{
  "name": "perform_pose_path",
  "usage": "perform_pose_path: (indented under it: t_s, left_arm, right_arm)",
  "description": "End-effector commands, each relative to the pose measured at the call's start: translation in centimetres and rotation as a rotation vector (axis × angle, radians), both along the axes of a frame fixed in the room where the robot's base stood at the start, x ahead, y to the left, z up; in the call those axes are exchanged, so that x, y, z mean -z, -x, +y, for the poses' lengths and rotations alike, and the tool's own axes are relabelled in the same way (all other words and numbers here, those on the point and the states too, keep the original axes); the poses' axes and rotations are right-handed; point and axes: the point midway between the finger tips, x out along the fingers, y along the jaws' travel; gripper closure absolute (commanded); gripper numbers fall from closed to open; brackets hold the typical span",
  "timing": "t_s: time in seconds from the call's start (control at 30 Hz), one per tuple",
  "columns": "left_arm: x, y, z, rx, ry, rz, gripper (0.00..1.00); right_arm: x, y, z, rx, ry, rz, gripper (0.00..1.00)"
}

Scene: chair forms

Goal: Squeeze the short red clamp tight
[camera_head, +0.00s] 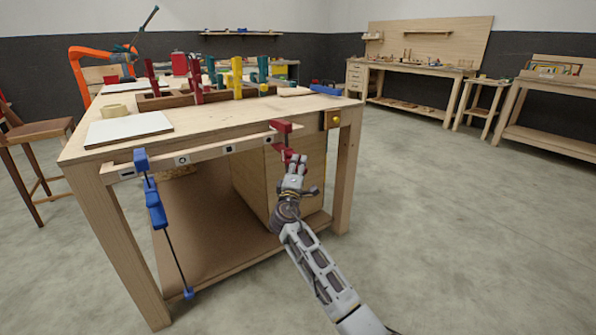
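The short red clamp (281,127) hangs at the table's front edge, near its right end. Its upper jaw sits at the tabletop's edge strip, and a lower red part (286,153) shows just beneath. My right gripper (293,168) is directly below the clamp, fingers pointing up, with the tips at or very near the lower red part. Whether they touch or grip it cannot be told. The lower end of the clamp is hidden behind the gripper. My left gripper is not in view.
A long blue clamp (155,210) hangs at the front left of the wooden table (225,115). A white board (128,130) and a box with several upright clamps are on top. A wooden panel (290,180) stands behind my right gripper. The floor at right is clear.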

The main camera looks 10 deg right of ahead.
Motion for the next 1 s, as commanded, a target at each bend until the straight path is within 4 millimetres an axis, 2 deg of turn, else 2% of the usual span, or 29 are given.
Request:
perform_pose_path:
  t_s: [0.03, 0.1, 1.0]
  left_arm:
    - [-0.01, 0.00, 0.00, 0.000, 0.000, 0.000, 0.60]
    - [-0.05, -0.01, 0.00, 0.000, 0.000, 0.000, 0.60]
    - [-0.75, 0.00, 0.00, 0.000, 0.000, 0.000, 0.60]
  right_arm:
    - [-0.05, 0.01, 0.04, -0.001, -0.001, 0.000, 0.39]
    - [-0.04, 0.02, 0.05, -0.001, -0.001, 0.000, 0.32]
    - [-1.01, 0.01, 0.04, 0.000, 0.000, 0.001, 0.32]
